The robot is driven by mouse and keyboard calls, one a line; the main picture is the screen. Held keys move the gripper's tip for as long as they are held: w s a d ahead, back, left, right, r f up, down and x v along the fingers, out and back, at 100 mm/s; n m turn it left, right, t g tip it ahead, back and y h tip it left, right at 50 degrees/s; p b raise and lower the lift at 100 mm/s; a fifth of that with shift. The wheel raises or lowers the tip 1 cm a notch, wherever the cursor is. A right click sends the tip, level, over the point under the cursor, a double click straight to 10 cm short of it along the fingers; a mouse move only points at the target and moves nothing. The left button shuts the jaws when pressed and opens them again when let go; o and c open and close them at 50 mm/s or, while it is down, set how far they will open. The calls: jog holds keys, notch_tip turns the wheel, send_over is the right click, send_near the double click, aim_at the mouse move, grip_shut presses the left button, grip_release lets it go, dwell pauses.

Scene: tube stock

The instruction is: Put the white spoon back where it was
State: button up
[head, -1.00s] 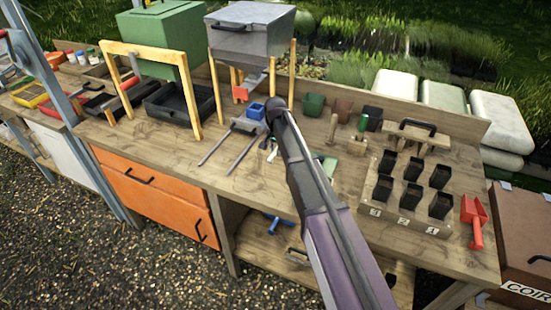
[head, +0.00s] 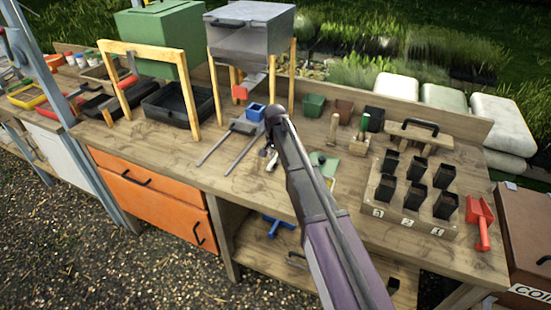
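My arm reaches over the bench, and my gripper (head: 266,152) is at its far end, low over the bench top. The arm's end mostly hides it, so I cannot see whether the fingers are open or shut. A small whitish piece (head: 271,162) shows just below the gripper. It may be the white spoon, but it is too small to be sure, and I cannot tell if it is held or lies on the wood. No other white spoon can be made out.
A small blue container (head: 256,112) and a two-pronged grey frame (head: 232,139) are left of the gripper. A green piece (head: 323,163) lies right of it. A block of black pots (head: 408,214) and a red scoop (head: 481,222) stand further right. The front-left bench top is clear.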

aim_at(275, 157)
jog(key=o, duration=0.3)
jog(key=shift+r, duration=0.1)
notch_tip(275, 157, up, 12)
jog(key=p, duration=1.2)
jog(key=shift+r, duration=0.1)
dwell(0.9)
jog(key=s+d+n, duration=0.4)
jog(key=s+d, duration=1.9)
jog(key=s, duration=0.3)
jog(key=shift+w, duration=0.1)
